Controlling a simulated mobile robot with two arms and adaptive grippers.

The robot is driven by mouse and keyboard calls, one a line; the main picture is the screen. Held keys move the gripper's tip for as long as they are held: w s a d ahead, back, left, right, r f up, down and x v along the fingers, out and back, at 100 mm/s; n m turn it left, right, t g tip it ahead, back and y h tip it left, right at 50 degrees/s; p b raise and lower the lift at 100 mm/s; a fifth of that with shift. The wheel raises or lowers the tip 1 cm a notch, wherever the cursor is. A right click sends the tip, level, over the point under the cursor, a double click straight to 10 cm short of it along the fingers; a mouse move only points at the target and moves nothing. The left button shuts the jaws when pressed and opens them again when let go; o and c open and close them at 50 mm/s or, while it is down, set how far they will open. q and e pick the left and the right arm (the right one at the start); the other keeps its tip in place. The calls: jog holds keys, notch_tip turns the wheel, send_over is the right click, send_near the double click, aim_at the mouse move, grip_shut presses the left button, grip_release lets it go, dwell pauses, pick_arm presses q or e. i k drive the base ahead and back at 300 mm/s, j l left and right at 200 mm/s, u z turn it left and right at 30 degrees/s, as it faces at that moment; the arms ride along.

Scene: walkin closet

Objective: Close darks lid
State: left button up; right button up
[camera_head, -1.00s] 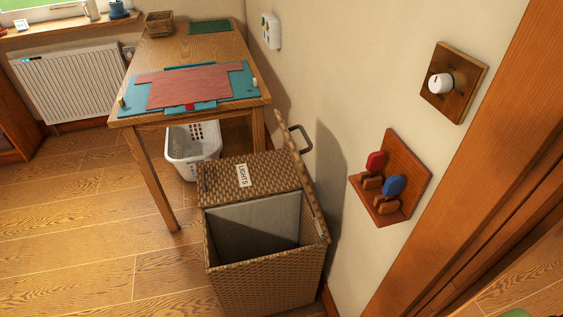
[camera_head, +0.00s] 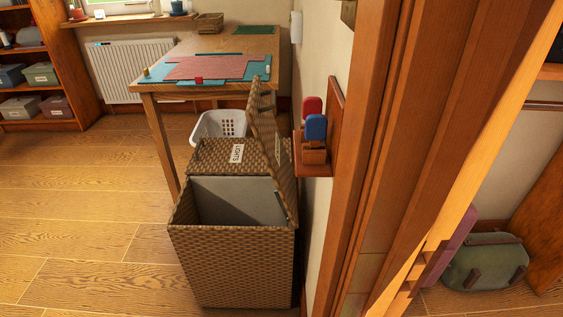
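The wicker laundry hamper (camera_head: 235,265) stands on the floor against the wall, in the middle of the head view. Its far compartment has a shut lid labelled LIGHTS (camera_head: 237,154). Its near compartment is open and shows a grey lining and no visible contents. The raised lid (camera_head: 266,130) of the near compartment stands up along the wall side, with a handle at its top and part of a label on its inner face. That label is too oblique to read. Neither of my grippers is in view.
A wooden table (camera_head: 210,48) with a red garment (camera_head: 212,67) on a teal mat stands behind the hamper. A white basket (camera_head: 219,126) sits beneath it. A wall shelf with a red and a blue item (camera_head: 316,128) and a wooden door frame (camera_head: 385,150) are on the right. Floor at left is clear.

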aim_at(260, 118)
jog(key=j+z, duration=0.15)
jog(key=j, duration=0.3)
jog(key=i+j+z, duration=0.1)
jog(key=j, duration=0.25)
jog(key=i+j+z, duration=0.1)
jog(key=j, duration=0.25)
jog(key=i+j+z, duration=0.15)
jog(key=j, duration=0.25)
jog(key=i+j+z, duration=0.1)
jog(key=j, duration=0.3)
